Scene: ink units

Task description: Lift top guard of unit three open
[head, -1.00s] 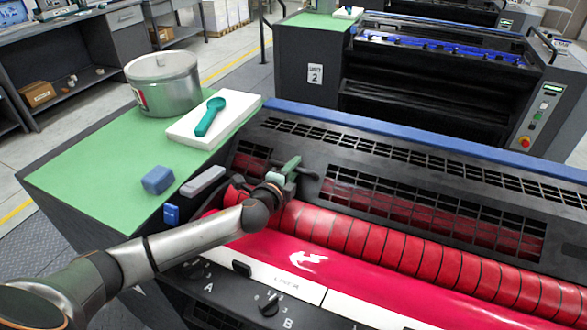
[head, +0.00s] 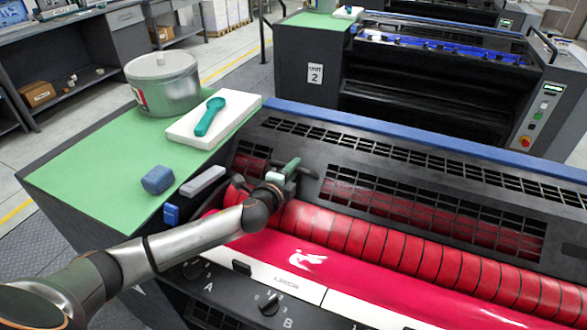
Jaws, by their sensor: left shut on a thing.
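The top guard (head: 400,165) is a dark panel with grid windows over the near press unit, edged in blue along its far side. Red ink rollers (head: 400,245) show in front of it and through its grids. My left gripper (head: 290,170) is at the left part of the guard's near edge, shut on the dark handle (head: 307,172) there; the fingers partly hide the grip. No number label shows on this near unit. My right gripper is not in view.
Behind stands unit 2 (head: 315,73). Knobs A and B (head: 268,304) are in front.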

